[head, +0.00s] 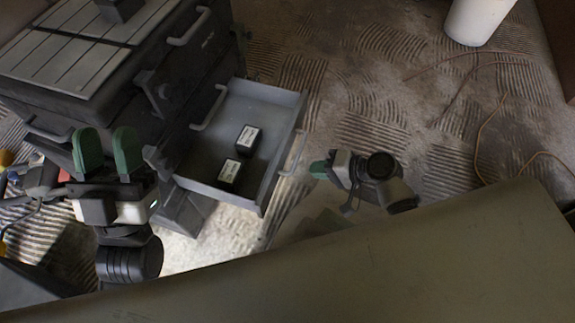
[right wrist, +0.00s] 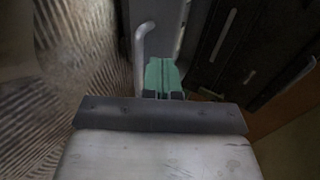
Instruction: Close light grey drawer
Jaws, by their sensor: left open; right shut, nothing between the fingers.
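The light grey drawer (head: 263,100) stands pulled out from the dark cabinet (head: 120,75) in the head view. Two small dark boxes with white labels (head: 248,138) lie inside it. Its handle (head: 292,155) is on the front face, at the right. My right gripper (head: 318,170) is shut and empty, with green fingertips just to the right of the drawer front. In the right wrist view the green fingers (right wrist: 163,75) are close to the handle (right wrist: 140,50); I cannot tell if they touch. My left gripper (head: 107,150) is open and empty, in front of the cabinet.
A white bin (head: 478,20) stands on the patterned floor at the top right. Thin brown cables (head: 480,130) lie on the floor at the right. A large pale surface (head: 400,265) fills the bottom of the head view. The floor right of the drawer is mostly clear.

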